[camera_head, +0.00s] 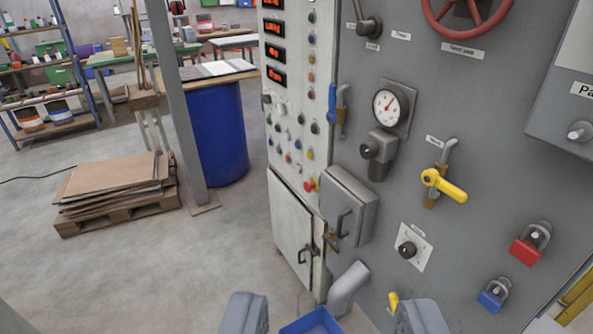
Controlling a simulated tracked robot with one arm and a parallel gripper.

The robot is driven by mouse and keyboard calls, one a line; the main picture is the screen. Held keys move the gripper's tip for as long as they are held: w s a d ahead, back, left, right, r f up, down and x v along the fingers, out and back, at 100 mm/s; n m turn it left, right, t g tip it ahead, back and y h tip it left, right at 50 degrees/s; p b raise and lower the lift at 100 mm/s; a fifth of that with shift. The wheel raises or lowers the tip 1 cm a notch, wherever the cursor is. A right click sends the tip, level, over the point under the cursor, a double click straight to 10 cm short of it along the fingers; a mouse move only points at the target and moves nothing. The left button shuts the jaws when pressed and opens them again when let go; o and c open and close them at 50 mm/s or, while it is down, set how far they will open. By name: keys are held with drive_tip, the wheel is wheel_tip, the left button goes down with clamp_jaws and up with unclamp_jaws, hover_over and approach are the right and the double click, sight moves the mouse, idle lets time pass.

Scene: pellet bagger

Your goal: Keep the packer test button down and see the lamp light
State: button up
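A grey box (563,122) at the right edge has a label cut off after "Pa". A round pale grey knob or button (578,131) sits on its face; I cannot tell whether this is the packer test button. No lit packer lamp shows on the visible part of the box, and the rest is outside the view. My gripper (333,306) is at the bottom edge, its two fingers wide apart with nothing held between them. It is well below and left of the box.
A blue tray (312,322) lies low between my fingers. A white control cabinet (292,215), post (178,100) and pallet (118,198) stand left.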

clamp_jaws()
idle(1.8)
